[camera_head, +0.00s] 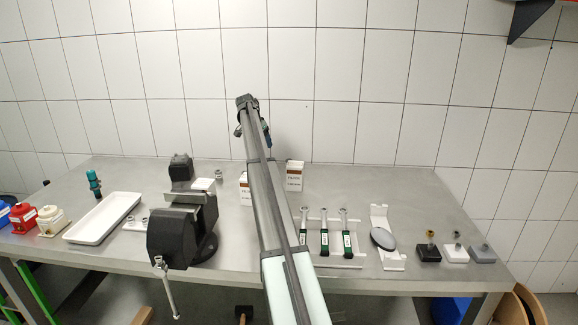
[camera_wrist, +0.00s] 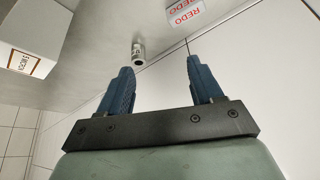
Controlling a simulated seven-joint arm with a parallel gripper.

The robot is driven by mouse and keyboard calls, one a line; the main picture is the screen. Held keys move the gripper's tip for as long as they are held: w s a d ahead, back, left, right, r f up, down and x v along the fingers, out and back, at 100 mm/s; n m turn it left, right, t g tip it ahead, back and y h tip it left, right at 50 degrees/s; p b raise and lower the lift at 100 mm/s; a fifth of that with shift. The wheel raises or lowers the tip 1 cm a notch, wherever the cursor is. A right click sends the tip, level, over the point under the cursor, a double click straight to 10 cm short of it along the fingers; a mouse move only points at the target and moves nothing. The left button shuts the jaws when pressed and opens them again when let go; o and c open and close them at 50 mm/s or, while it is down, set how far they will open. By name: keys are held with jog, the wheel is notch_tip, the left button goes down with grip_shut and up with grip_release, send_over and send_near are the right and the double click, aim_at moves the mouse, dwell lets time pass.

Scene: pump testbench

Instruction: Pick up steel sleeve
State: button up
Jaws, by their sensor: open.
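A small steel sleeve (camera_wrist: 139,52), a short metal cylinder with a dark open end and a marking on its side, shows in the wrist view beyond my fingertips, nearer the left finger. A small metal piece behind the vise in the head view (camera_head: 219,175) appears to be the same sleeve. My gripper (camera_wrist: 162,66) is open, its two blue fingers wide apart with nothing between them. The sleeve is apart from both fingers. In the head view my gripper (camera_head: 268,142) is high above the back of the bench, partly hidden by my arm.
A black vise (camera_head: 180,235) stands left of my arm, beside a white tray (camera_head: 75,232). White boxes (camera_head: 295,170) stand at the back; one (camera_wrist: 30,40) shows in the wrist view. A REDO label (camera_wrist: 185,14) lies near the sleeve. The tiled wall (camera_head: 380,80) is close behind.

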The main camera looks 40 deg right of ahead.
jog(key=s+d+f+m, duration=0.15)
jog(key=s+d, duration=0.25)
jog(key=d, duration=0.5)
jog(key=shift+g, duration=0.4)
jog(key=x, duration=0.7)
jog(key=shift+w+a+f, duration=0.1)
jog(key=shift+a+f, duration=0.1)
jog(key=shift+f, duration=0.2)
jog(key=shift+w+a+x, duration=0.1)
jog(key=shift+w+x, duration=0.05)
jog(key=shift+x, duration=1.1)
jog(key=shift+w+a+x, duration=0.1)
jog(key=shift+w+x, duration=0.05)
jog(key=shift+x, duration=1.15)
grip_shut()
